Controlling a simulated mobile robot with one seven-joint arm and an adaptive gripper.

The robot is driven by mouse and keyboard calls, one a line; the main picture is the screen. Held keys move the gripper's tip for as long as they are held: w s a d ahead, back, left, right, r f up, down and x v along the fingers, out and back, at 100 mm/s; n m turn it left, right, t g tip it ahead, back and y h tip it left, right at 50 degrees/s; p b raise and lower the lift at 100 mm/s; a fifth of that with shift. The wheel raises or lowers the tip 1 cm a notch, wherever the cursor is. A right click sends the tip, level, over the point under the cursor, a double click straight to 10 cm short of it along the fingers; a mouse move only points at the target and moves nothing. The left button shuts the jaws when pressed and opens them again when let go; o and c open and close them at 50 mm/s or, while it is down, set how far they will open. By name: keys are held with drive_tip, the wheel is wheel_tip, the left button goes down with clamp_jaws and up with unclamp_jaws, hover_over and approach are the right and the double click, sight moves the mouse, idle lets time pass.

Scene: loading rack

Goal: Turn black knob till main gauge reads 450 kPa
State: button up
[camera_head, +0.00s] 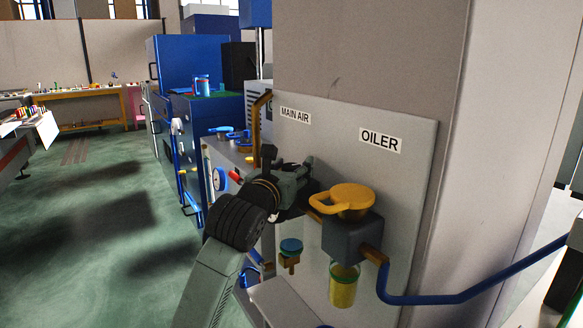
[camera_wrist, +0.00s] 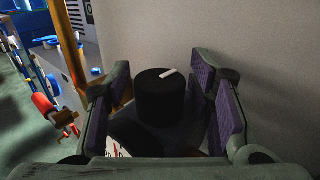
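The black knob (camera_wrist: 160,97) shows in the wrist view as an upright cylinder with a white mark on its top, pointing toward the upper right. My gripper (camera_wrist: 162,88) is open, with one purple-padded finger on each side of the knob and a visible gap at each side. A gauge (camera_wrist: 118,147) with a white face and red marks shows below the knob, mostly hidden by my gripper, so its reading cannot be made out. In the head view my gripper (camera_head: 300,172) is at the panel below the MAIN AIR label (camera_head: 295,115), and it hides the knob and gauge.
The oiler (camera_head: 352,235), with a yellow handle on top and a yellow bowl below, stands close to the right of my gripper. A blue pipe (camera_head: 470,298) runs right from it. A blue-topped fitting (camera_head: 291,247) hangs below. Blue cabinets (camera_head: 190,65) stand behind left; open green floor lies left.

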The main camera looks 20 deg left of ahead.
drive_tip(key=c, duration=1)
drive_tip(key=shift+o, duration=0.2)
drive_tip(key=shift+a+m+h, duration=0.1)
drive_tip(key=shift+m+h, duration=0.2)
drive_tip(key=shift+h, duration=0.2)
drive_tip(key=m+g+h+b, duration=0.1)
drive_tip(key=m+h+b, duration=0.1)
drive_tip(key=m+h, duration=0.1)
drive_tip(key=shift+h, duration=0.9)
drive_tip(key=shift+m+g+h+b, duration=0.4)
drive_tip(key=shift+m+g+h, duration=0.9)
drive_tip(key=shift+m+h, duration=0.9)
drive_tip(key=shift+h, duration=0.4)
drive_tip(key=o, duration=1.2)
drive_tip(key=shift+s, duration=0.1)
